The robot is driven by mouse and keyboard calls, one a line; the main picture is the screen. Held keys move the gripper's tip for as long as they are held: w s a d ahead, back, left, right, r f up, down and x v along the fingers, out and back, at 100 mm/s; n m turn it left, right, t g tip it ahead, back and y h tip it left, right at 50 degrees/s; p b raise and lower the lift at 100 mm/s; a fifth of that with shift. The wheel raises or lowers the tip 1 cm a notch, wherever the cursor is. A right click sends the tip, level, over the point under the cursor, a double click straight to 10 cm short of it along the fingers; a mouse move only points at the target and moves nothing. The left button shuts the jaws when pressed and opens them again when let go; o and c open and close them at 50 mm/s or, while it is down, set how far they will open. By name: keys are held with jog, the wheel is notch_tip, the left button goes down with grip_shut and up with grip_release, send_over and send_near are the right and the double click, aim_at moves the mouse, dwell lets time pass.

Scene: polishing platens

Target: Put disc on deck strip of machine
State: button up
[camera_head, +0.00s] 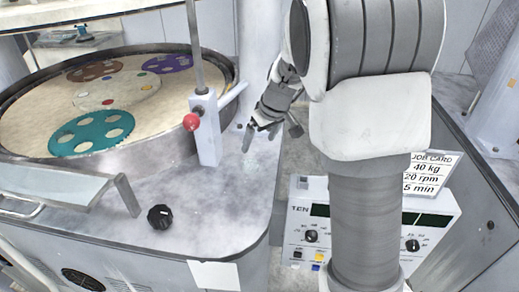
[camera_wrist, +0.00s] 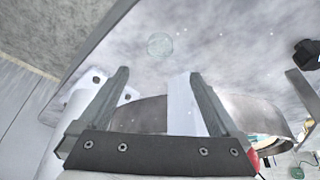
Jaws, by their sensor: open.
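A small pale, see-through greenish disc (camera_wrist: 160,44) lies flat on the speckled grey deck (camera_wrist: 220,45) in the wrist view. It is too faint to place surely in the head view. My gripper (camera_wrist: 158,75) is open, with nothing between its fingers; the disc shows beyond the fingertips, apart from them. In the head view my gripper (camera_head: 260,142) hangs over the deck strip (camera_head: 222,180) of the machine, right of the post with the red knob. The gap between fingertips and deck is hard to judge.
The round platen (camera_head: 145,120) holds a teal carrier (camera_head: 91,133) and brown, purple and pale ones. A post with a red knob (camera_head: 191,122) stands near my gripper. A black knob (camera_head: 160,217) sits on the front deck. A control box (camera_head: 433,212) and job card (camera_head: 428,172) are at right.

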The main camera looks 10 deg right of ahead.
jog(key=s+a+r+m, duration=0.2)
jog(key=s+r, duration=0.8)
jog(key=s, duration=0.5)
jog(key=s+m+t+h, duration=0.1)
jog(key=s+m, duration=0.1)
jog(key=s, duration=1.2)
jog(key=shift+s+d+h, duration=0.15)
jog(key=shift+s+h, duration=0.15)
jog(key=shift+h, duration=0.1)
